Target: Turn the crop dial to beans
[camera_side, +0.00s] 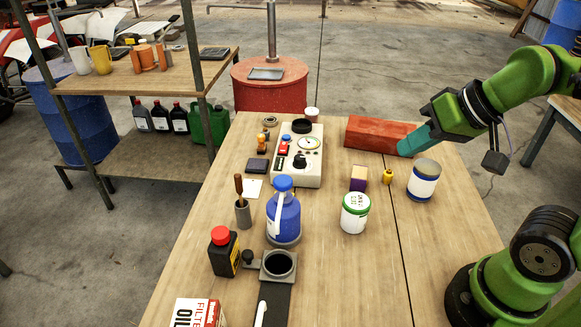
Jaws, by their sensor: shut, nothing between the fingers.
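A pale box-shaped device (312,172) lies on the table, left of the middle. A black knob (299,161), which looks like the dial, sits on its top face, and its markings are too small to read. A round gauge (309,143) and a red and blue part (284,145) are also on the device. My gripper (404,150) is shut and empty. It shows at the right, by the end of a red brick, well apart from the device. I cannot tell whether it touches the brick.
The red brick (376,133) lies between device and gripper. A purple-sided box (358,178), a yellow weight (387,176), a grey-lidded jar (423,180) and a green-lidded tub (355,212) stand nearby. A blue jug (284,215) stands in front of the device.

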